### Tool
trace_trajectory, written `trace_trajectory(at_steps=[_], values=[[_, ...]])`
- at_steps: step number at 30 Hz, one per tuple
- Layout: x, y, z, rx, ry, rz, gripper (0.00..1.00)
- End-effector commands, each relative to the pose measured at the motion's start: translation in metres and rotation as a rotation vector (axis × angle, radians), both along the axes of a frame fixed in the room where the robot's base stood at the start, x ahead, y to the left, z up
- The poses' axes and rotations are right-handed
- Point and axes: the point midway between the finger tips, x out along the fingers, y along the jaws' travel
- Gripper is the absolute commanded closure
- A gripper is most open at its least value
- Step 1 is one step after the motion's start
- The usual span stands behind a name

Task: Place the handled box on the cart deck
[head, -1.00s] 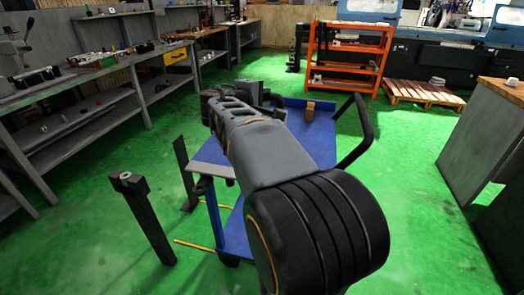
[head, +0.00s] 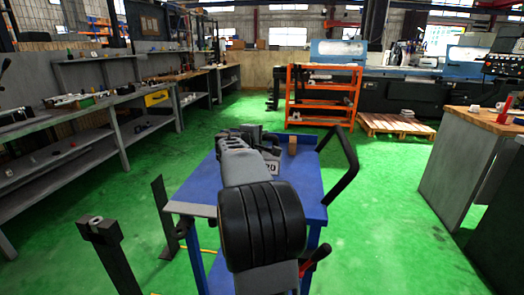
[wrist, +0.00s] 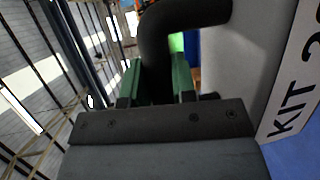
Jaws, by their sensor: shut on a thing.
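My gripper (wrist: 160,80) has its green fingers on both sides of the dark, curved handle (wrist: 188,18) of the handled box. The box (wrist: 222,52) is pale, with a white "KIT" label at the right of the wrist view. In the head view my arm hides most of the box; only its label (head: 271,167) shows clearly. The cart has a blue deck (head: 306,190), and the box is over it. I cannot tell whether the box's underside touches the deck.
A small brown block (head: 292,145) stands at the deck's far side. The cart's black push handle (head: 347,170) rises at right. A dark post (head: 108,245) stands at front left. An orange shelf (head: 323,95) and a pallet (head: 396,126) are behind. Green floor is clear at right.

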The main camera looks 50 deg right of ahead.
Motion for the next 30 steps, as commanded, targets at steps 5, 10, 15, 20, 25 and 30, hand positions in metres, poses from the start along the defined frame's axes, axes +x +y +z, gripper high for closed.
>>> trace_trajectory(at_steps=[5,10,15,20,25,30], values=[[0.002,-0.004,-0.003,-0.003,-0.001,-0.001,1.00],[0.006,-0.011,-0.015,-0.002,0.001,-0.002,1.00],[0.006,-0.010,-0.039,-0.002,0.000,-0.001,1.00],[0.005,-0.010,-0.042,-0.004,-0.003,0.000,1.00],[0.005,-0.010,-0.042,-0.003,-0.003,0.000,1.00],[0.006,-0.010,-0.046,0.000,0.000,0.000,0.72]])
